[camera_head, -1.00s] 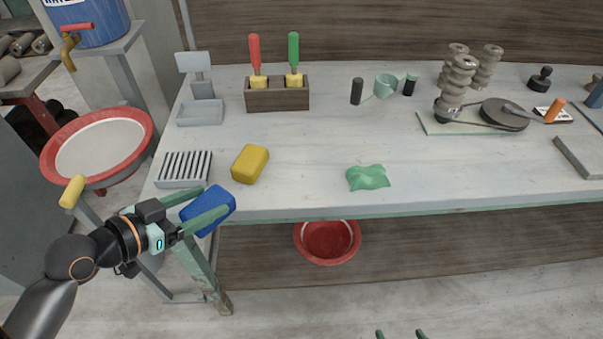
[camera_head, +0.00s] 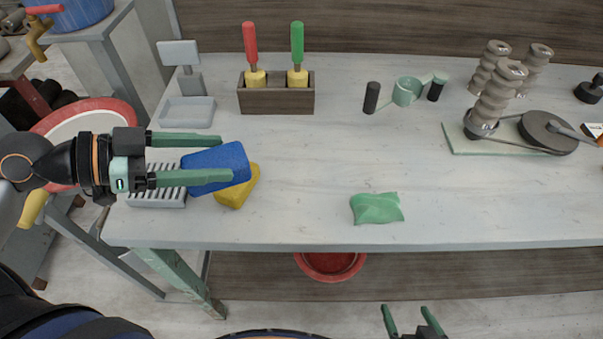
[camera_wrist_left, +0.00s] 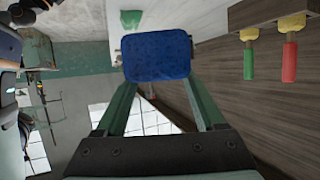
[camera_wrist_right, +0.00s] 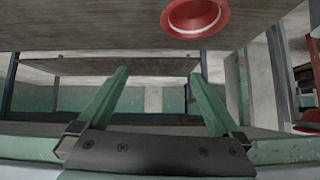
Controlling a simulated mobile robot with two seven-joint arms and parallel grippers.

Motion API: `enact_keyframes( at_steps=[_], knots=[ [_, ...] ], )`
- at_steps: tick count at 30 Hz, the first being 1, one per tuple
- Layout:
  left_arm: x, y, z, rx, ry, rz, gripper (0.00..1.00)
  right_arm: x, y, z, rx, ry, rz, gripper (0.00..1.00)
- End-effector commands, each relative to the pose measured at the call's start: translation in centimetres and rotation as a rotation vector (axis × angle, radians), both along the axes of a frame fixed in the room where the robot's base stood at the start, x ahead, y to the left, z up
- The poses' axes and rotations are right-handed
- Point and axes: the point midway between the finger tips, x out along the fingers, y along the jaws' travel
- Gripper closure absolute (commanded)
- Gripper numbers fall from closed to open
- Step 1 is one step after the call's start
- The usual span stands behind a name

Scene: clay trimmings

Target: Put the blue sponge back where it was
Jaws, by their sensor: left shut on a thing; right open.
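The blue sponge (camera_head: 217,168) is between the green fingers of my left gripper (camera_head: 205,160), which is shut on it. It is held above the table's left part and partly covers a yellow sponge (camera_head: 240,190) in the head view. In the left wrist view the blue sponge (camera_wrist_left: 157,55) sits at the fingertips. A grey slatted rack (camera_head: 158,200) lies below my left fingers and is partly hidden by them. A small grey tray with an upright plate (camera_head: 187,112) stands behind. My right gripper (camera_head: 407,312) is open and empty, low in front of the table.
A wooden block (camera_head: 275,99) holds a red-handled and a green-handled tool. A green cloth (camera_head: 377,208) lies near the front edge. Grey coiled pieces and a wheel (camera_head: 548,132) stand at the right. The table's middle is clear. A red bowl (camera_head: 330,265) is below the table.

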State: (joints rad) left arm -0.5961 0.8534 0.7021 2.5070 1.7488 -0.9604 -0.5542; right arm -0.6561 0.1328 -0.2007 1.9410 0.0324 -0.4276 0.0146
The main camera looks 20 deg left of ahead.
Motion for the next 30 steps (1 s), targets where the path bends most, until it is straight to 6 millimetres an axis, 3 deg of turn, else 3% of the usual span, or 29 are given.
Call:
enact_keyframes(
  at_steps=[4, 8, 14, 24, 30],
  knots=[
    [1.3, -1.4, -1.4, 0.008, -0.004, -0.006, 0.82, -0.8, 0.3, -2.3, 0.001, 0.032, 0.007, 0.0],
    [2.6, -2.8, -2.2, 0.008, -0.004, -0.006, 0.82, -1.0, 1.1, -3.1, 0.01, 0.045, 0.023, 0.0],
    [4.0, -4.2, -2.5, 0.001, -0.004, -0.002, 0.82, 0.1, 1.6, -1.5, 0.019, 0.014, 0.031, 0.0],
    [6.0, -6.3, -3.6, -0.002, -0.006, 0.001, 0.82, 0.3, 1.5, -1.2, 0.014, 0.009, 0.03, 0.0],
    [7.7, -8.0, -6.8, -0.008, 0.0, 0.003, 0.82, 0.2, 1.2, -1.7, 0.01, 0.013, 0.027, 0.0]
  ],
)
